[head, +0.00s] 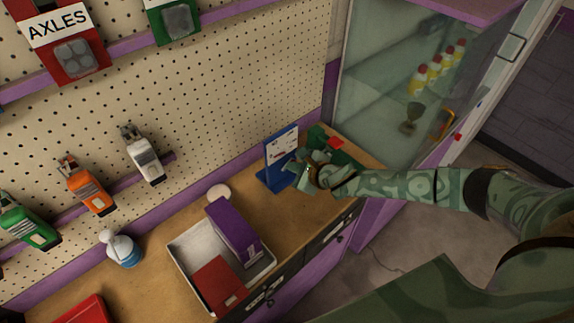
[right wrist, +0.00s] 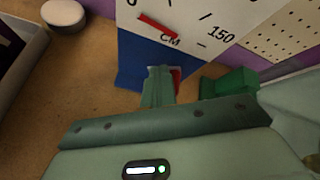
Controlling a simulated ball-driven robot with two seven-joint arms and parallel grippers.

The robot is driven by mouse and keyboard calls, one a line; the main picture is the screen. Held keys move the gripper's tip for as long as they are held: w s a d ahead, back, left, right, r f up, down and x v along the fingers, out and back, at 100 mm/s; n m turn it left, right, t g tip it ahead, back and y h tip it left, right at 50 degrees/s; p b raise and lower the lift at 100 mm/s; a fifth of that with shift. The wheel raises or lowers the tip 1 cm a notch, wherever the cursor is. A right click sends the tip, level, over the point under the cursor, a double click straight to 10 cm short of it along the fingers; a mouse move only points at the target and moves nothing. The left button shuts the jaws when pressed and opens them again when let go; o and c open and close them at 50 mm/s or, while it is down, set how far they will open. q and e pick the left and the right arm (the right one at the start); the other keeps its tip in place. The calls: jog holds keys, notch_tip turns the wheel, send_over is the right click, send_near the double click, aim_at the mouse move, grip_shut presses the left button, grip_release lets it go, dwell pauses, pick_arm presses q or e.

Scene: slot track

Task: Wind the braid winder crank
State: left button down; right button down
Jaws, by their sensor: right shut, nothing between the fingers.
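The winder is probably the blue stand (head: 272,180) with a white dial face (head: 282,142) on the wooden counter. In the right wrist view the dial face (right wrist: 195,25) reads "CM" and "150" and has a red needle, above a blue base (right wrist: 130,68). My right gripper (head: 303,163) is beside the stand, on its right. It is shut and empty, and its fingertips (right wrist: 160,82) are just in front of the blue base. A bit of red shows behind the fingers; I cannot tell whether it is the crank. My left gripper is not in view.
A green block (right wrist: 229,82) lies right of the fingers. A white tray (head: 184,256) holds a purple box (head: 233,230) and a red box (head: 218,284). A white round item (head: 218,191) sits left of the stand. A glass cabinet (head: 385,75) stands at the right.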

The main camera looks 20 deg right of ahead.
jog(key=shift+d, duration=0.2)
jog(key=shift+w+d+f, duration=0.15)
jog(key=shift+w+d, duration=0.05)
jog(key=shift+d, duration=0.15)
jog(key=shift+d+f, duration=0.1)
jog(key=shift+f, duration=0.05)
jog(key=shift+w+d+f+b, duration=0.15)
jog(key=shift+d+f+b, duration=0.1)
jog(key=shift+d+b, duration=0.1)
jog(key=shift+d+f+b, duration=0.2)
jog(key=shift+f+b, duration=0.1)
jog(key=shift+f, duration=0.15)
